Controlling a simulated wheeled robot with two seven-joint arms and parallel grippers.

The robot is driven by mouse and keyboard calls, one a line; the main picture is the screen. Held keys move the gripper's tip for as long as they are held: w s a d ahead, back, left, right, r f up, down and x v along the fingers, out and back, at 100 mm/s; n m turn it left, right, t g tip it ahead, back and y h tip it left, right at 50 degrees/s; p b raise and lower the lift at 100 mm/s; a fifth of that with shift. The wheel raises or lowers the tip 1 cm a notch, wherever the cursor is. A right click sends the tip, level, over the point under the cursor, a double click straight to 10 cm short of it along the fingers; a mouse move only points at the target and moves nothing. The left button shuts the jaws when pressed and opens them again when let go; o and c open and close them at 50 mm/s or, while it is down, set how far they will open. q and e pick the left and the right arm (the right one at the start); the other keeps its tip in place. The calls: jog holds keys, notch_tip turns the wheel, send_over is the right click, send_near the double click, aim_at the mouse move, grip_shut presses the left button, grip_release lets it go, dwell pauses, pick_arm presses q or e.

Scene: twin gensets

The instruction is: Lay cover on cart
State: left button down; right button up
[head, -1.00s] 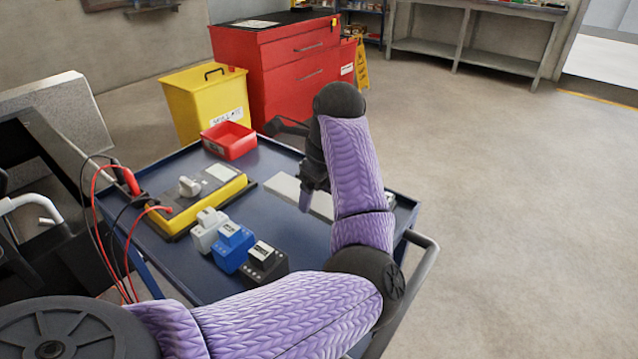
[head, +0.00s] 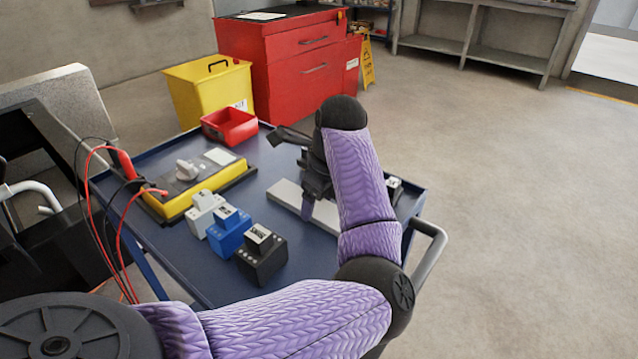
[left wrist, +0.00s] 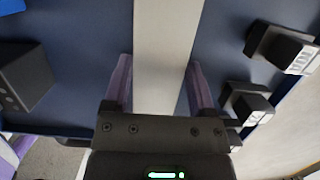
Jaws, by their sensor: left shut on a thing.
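The cover, a long pale grey flat plate (head: 290,196), is at the right part of the blue cart (head: 262,178). In the left wrist view the cover (left wrist: 166,40) runs up the middle as a pale strip. My left gripper (head: 307,204) comes down over it from above, with its purple fingers on either side (left wrist: 158,80), shut on it. I cannot tell whether the cover's underside touches the cart top. My forearm hides the cover's right end in the head view. My right gripper is not in view.
A yellow tester (head: 198,187), white block (head: 205,212), blue block (head: 229,235) and black block (head: 262,256) stand left of the cover. A red bin (head: 229,127) is at the cart's back. Small black parts (left wrist: 285,50) stand right of it. The cart handle (head: 432,245) sticks out right.

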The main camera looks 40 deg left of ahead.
pick_arm(q)
jog(key=shift+f, duration=0.1)
grip_release()
